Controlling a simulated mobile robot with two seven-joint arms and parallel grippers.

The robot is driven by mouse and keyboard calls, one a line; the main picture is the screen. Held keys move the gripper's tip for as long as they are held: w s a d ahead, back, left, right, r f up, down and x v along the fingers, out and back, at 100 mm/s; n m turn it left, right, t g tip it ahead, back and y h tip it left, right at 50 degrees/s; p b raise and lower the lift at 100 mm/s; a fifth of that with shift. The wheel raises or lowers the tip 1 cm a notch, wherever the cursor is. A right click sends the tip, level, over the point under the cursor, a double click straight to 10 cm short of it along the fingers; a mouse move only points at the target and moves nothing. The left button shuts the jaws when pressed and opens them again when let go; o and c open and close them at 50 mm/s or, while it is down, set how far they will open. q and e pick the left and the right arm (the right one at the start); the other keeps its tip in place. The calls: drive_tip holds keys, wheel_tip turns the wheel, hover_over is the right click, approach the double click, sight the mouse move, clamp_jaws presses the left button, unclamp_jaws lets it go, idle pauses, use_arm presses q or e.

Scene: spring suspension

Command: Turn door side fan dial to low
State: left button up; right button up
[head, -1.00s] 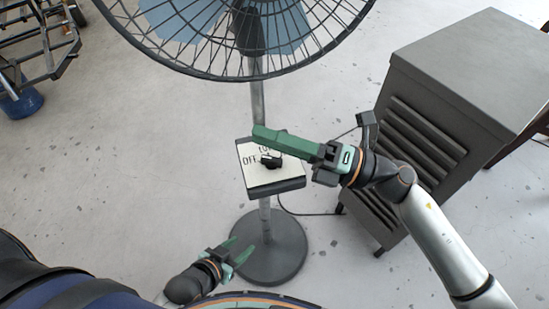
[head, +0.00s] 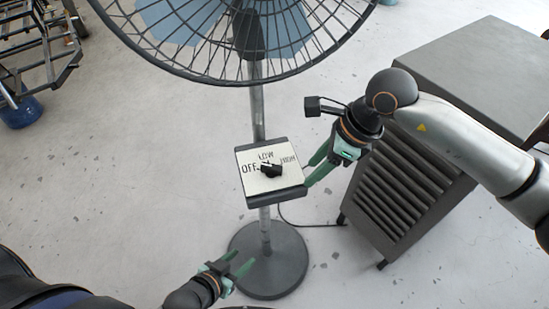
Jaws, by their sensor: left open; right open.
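The fan's control box (head: 246,186) is mounted on the fan pole, with a pale face marked OFF at left, LOW at top and HIGH at right. Its black dial (head: 271,170) sits in the middle of the face; I cannot tell for sure which mark it points to. My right gripper (head: 313,171) is open and empty at the box's right edge, its green fingers pointing left toward the box, apart from the dial. My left gripper (head: 242,260) is open and empty, low in front of the fan's round base (head: 285,270).
The fan's wire cage (head: 300,68) hangs above the box on its pole (head: 258,110). A grey louvred cabinet (head: 470,65) stands at the right. A cable runs on the floor behind the pole. The floor at the left is mostly clear.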

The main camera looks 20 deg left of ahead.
sight(272, 166)
drive_tip(key=a, duration=0.3)
drive_tip(key=a+p, duration=0.1)
drive_tip(key=a, duration=0.3)
drive_tip(key=shift+s+a, duration=0.2)
drive_tip(key=shift+a, duration=0.05)
drive_tip(key=shift+a+f, duration=0.1)
drive_tip(key=shift+a, duration=0.15)
drive_tip(key=shift+a+f, duration=0.1)
drive_tip(key=shift+f, duration=0.35)
clamp_jaws()
